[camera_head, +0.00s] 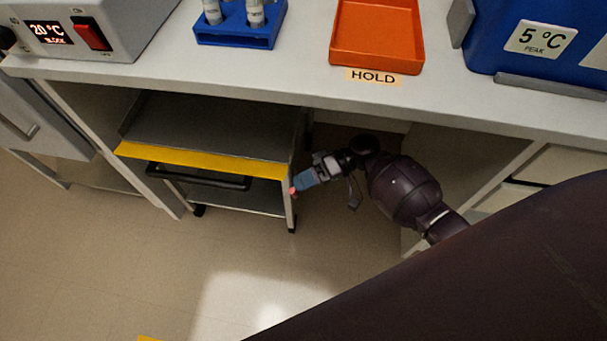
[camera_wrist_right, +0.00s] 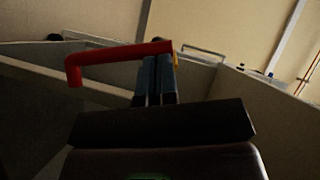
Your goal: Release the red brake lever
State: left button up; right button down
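The red brake lever (camera_wrist_right: 115,54) is a bent bar lying across the upper part of the right wrist view, its short end turned down at the left. In the head view only a small red piece (camera_head: 292,191) shows at the right side of a grey cart (camera_head: 215,127) with a yellow front strip and black handle. My right gripper (camera_head: 303,180) is beside that side of the cart. Its blue fingers (camera_wrist_right: 155,62) are close together, with their tips at the lever's right part; I cannot tell whether they touch it. My left gripper is out of view.
The cart stands on casters beneath a white bench (camera_head: 300,75). On the bench are a blue tube rack (camera_head: 238,35), an orange tray (camera_head: 375,40) behind a HOLD label, and a blue 5 °C unit (camera_head: 485,45). The floor in front of the cart is clear.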

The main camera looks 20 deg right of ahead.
pick_arm(q)
jog(key=b, duration=0.1)
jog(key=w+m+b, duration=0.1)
jog(key=b, duration=0.1)
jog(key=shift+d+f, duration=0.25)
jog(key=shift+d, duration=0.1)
pick_arm(e)
jog(key=s+a+f+n+t+h, duration=0.3)
jog(key=s+f+n+t+h, duration=0.1)
jog(key=s+f+n+h, duration=0.1)
jog(key=shift+a+f+n, duration=0.25)
jog(key=shift+f+n, duration=0.25)
jog(key=shift+f, duration=0.3)
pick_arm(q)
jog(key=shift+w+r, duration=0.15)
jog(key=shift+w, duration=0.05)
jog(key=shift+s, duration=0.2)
pick_arm(e)
jog(key=shift+s, duration=0.1)
